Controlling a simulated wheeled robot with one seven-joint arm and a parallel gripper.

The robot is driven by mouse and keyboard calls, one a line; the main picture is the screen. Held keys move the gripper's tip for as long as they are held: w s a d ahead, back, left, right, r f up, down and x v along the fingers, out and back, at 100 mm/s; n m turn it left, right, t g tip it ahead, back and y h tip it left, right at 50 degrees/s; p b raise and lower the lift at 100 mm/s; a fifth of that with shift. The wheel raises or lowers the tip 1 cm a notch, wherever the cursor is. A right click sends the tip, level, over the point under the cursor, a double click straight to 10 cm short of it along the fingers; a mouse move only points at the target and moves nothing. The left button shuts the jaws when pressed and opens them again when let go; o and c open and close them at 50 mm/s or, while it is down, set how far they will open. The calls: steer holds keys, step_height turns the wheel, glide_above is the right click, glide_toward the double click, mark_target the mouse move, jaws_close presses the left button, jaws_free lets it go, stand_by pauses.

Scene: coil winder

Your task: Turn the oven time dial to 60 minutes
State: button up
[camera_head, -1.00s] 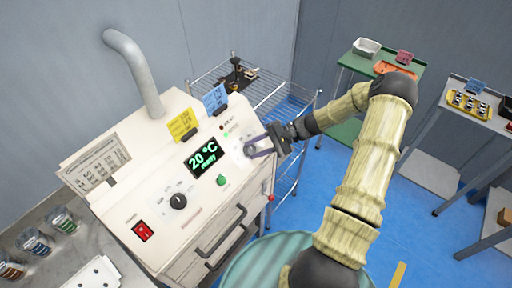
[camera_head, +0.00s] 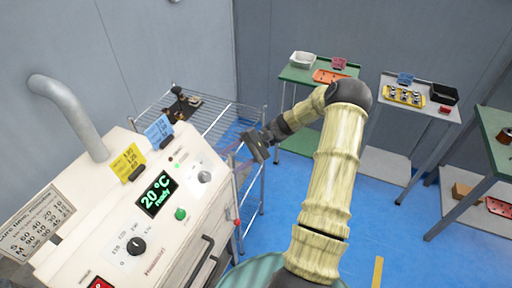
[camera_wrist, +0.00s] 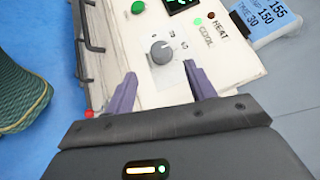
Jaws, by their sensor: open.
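The oven (camera_head: 110,200) is a white box with a sloped control panel at the left. The time dial (camera_head: 204,177) is a grey knob near the panel's right edge, and it also shows in the wrist view (camera_wrist: 161,52). Small marks surround it; its exact setting is too small to read. My gripper (camera_head: 243,152) is to the right of the panel in the head view, apart from the dial. In the wrist view my gripper (camera_wrist: 160,76) is open and empty, its purple fingers spread with the dial beyond and between their tips.
A second, black dial (camera_head: 135,246) sits lower on the panel, near a green button (camera_head: 181,214). Yellow (camera_head: 128,163) and blue (camera_head: 158,130) cards stand on top. A wire rack (camera_head: 215,120) stands behind; blue floor is open to the right.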

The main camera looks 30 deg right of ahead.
steer(key=b+v, duration=0.1)
steer(key=v, duration=0.8)
steer(key=shift+b, duration=0.4)
steer(key=shift+a, duration=0.1)
steer(key=s+a+f+n+g+h, duration=0.1)
steer(key=s+a+n+g+h, duration=0.2)
steer(key=a+h, duration=0.6)
steer(key=s+a+r+n+t+h, duration=0.2)
steer(key=s+a, duration=0.2)
steer(key=s, duration=0.2)
steer(key=s+a+r+n+t+h, duration=0.1)
steer(key=s+a+n+t+h, duration=0.2)
steer(key=s, duration=0.3)
steer(key=shift+s+a+r+t+h, duration=0.3)
steer(key=shift+a+r, duration=0.1)
steer(key=shift+a, duration=0.25)
